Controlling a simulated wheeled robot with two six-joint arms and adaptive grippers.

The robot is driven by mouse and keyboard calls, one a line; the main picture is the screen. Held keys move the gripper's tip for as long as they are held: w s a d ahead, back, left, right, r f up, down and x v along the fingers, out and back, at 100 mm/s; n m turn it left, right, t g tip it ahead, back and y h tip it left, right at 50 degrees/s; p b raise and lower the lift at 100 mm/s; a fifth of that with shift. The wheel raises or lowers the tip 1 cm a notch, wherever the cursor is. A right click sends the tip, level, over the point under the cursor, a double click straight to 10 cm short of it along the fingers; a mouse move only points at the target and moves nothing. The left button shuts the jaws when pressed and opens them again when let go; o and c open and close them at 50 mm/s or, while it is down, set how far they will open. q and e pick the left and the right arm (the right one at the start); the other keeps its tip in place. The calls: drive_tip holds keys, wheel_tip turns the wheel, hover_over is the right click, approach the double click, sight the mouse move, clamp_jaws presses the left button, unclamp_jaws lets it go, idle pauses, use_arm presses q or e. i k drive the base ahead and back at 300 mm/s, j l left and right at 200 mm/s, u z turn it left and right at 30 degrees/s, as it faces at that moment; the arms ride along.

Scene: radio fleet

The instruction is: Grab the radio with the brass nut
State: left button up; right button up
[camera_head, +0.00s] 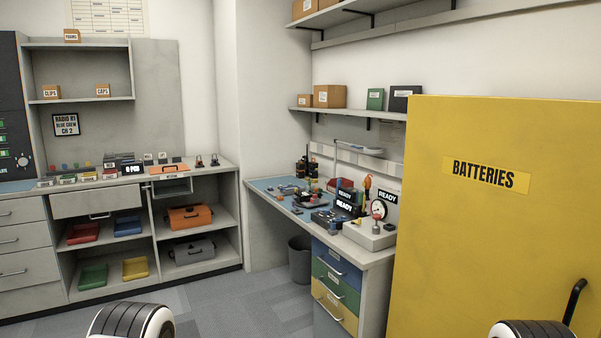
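A dark upright object that looks like a handheld radio (302,168) stands at the back of the workbench (262,196). Another dark object of similar shape stands right beside it. Two small dark upright items (199,161) stand on the left counter; I cannot tell what they are. No brass nut can be made out at this distance. Neither of my grippers is in view; only rounded white and black parts of my arms show at the bottom edge.
A yellow cabinet marked BATTERIES (480,240) fills the right side. The workbench holds a gauge box (370,236), READY signs (388,196) and small parts. The left counter (110,182) has trays and cases beneath. A grey bin (300,262) stands on the floor. Carpet before the counter is clear.

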sight(299, 168)
drive_tip(key=i+j+u, duration=0.35)
drive_tip(key=i+j, duration=0.2)
drive_tip(key=i, duration=0.25)
drive_tip(key=i+j+u, duration=0.35)
drive_tip(key=i, duration=0.55)
drive_tip(key=i+u, duration=0.35)
drive_tip(key=i, duration=0.5)
drive_tip(key=i+j+z, duration=0.2)
drive_tip(key=i+z, duration=0.3)
drive_tip(key=i, duration=0.2)
drive_tip(key=i+j+z, duration=0.5)
drive_tip(key=i, duration=0.2)
drive_tip(key=i+j+z, duration=0.5)
drive_tip(key=i+j, duration=0.1)
drive_tip(key=j, duration=0.05)
